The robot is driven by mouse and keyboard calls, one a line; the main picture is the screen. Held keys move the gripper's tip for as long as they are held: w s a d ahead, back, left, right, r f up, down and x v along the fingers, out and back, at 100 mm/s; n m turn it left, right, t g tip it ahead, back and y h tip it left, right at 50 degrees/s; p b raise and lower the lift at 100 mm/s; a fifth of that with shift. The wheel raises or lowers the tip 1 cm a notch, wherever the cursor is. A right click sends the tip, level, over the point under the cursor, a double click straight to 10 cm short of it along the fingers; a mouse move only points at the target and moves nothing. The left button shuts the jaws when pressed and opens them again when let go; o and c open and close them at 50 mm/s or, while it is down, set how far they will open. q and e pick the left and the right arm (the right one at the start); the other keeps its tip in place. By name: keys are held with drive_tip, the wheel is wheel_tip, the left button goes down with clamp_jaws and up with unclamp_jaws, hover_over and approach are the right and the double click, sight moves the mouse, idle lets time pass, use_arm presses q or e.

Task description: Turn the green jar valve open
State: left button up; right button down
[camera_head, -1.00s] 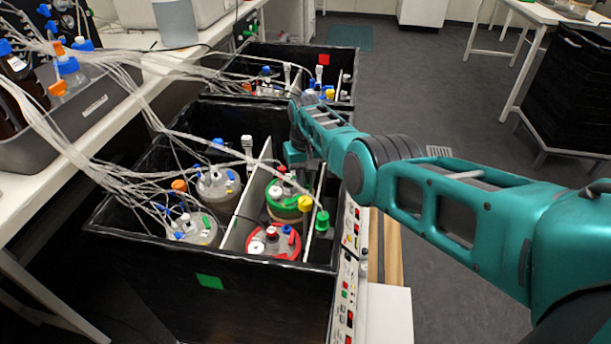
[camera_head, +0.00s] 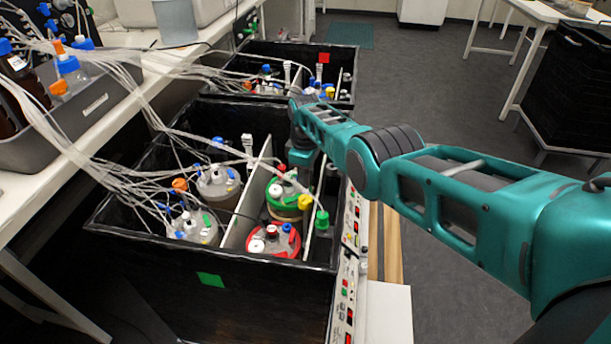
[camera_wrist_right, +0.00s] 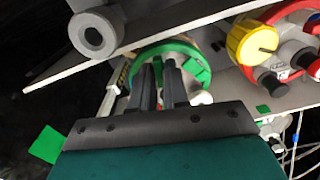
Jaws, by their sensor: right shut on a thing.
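The green-ringed jar (camera_head: 287,213) stands in the near black box, right of a pale divider and behind the red-ringed jar (camera_head: 274,243). In the right wrist view, the green ring (camera_wrist_right: 183,46) curves behind the fingers. My right gripper (camera_wrist_right: 160,66) reaches down over this jar's lid with its dark fingers close together, shut on a small part there. The fingers hide most of that part, so its turn angle cannot be told. In the head view my right arm covers the fingertips. My left gripper is not in view.
A yellow cap (camera_head: 305,202) and a green-capped piece (camera_head: 322,220) sit close to the jar's right. Two more jars (camera_head: 217,184) with many pale tubes stand left of the divider. A control panel (camera_head: 351,240) edges the box.

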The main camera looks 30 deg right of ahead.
drive_tip(key=shift+n, duration=0.8)
drive_tip(key=c, duration=1.4)
unclamp_jaws()
